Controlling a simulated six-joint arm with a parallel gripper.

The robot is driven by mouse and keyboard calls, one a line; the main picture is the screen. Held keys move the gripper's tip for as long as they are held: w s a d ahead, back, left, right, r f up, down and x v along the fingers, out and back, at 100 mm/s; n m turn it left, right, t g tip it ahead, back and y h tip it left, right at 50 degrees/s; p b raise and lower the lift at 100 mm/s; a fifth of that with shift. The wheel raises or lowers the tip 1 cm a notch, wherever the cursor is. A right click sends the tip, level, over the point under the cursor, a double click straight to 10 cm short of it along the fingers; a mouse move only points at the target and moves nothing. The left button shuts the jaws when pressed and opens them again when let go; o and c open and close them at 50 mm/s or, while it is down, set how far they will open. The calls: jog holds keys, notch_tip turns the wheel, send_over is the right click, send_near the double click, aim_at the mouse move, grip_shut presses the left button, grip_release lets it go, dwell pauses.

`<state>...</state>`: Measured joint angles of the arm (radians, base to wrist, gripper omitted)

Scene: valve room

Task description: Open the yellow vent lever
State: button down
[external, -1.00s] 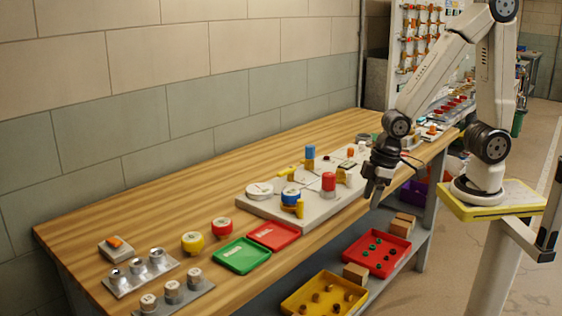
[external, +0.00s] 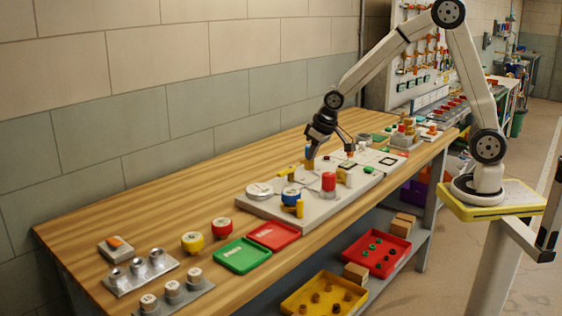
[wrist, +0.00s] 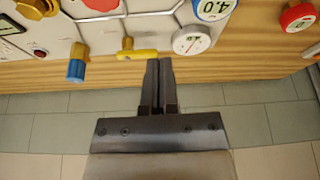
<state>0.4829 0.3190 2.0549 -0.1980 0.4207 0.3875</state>
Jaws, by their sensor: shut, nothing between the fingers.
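The yellow vent lever (wrist: 137,54) lies crosswise on the pale panel's edge in the wrist view, with a brass pivot (wrist: 127,43) behind it. In the external view the lever (external: 287,172) is at the panel's far side. My gripper (wrist: 157,62) is shut and empty. Its fingertips are close to the lever's right end in the wrist view; I cannot tell whether they touch. In the external view my gripper (external: 311,166) points down over the panel's far side, to the right of the lever.
A blue-capped valve (wrist: 77,69) stands left of the lever, and a round gauge (wrist: 191,40) sits right of it. A red knob (external: 328,181) and a blue-ringed dial (external: 291,194) stand on the panel. Bare wooden bench (external: 200,200) lies toward the wall.

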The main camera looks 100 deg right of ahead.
aim_at(289, 171)
jog(key=d+m, duration=0.1)
jog(key=d, duration=0.2)
jog(key=shift+w+d+r, duration=0.1)
jog(key=shift+d, duration=0.05)
dwell(0.3)
jog(key=x, duration=1)
jog(key=shift+w+d, duration=0.3)
jog(key=shift+d, duration=0.15)
jog(key=shift+w+d, duration=1)
jog(key=shift+w, duration=0.05)
